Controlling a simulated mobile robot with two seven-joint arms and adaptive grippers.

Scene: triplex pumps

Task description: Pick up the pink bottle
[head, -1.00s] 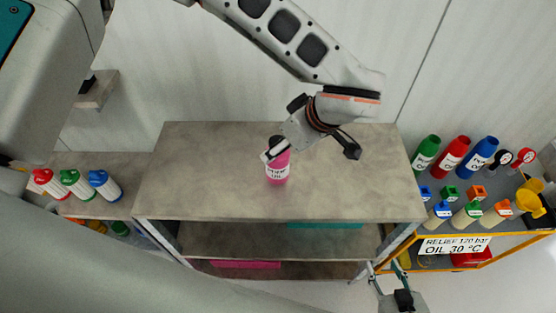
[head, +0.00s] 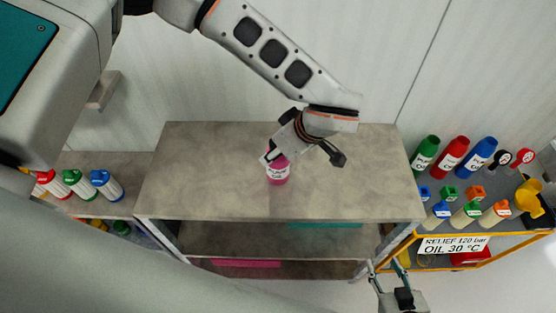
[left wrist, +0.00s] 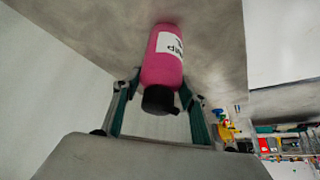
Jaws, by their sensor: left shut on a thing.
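The pink bottle (head: 278,173) with a white label stands upright on the grey top shelf (head: 350,190). Its black cap shows in the left wrist view, where the pink bottle (left wrist: 163,68) lies between the two fingers. My left gripper (head: 275,155) comes down over the bottle's upper part from behind and is shut on it. In the left wrist view the left gripper (left wrist: 160,90) has a finger on each side of the bottle near its cap end. My right gripper (head: 384,266) is low at the front right, away from the bottle, with its fingers apart and nothing between them.
Red, green and blue capped white bottles (head: 73,183) stand on a lower shelf at left. An orange-edged cart (head: 480,236) at right carries green, red and blue bottles (head: 453,155), gauges and small bottles. The top shelf around the pink bottle is clear.

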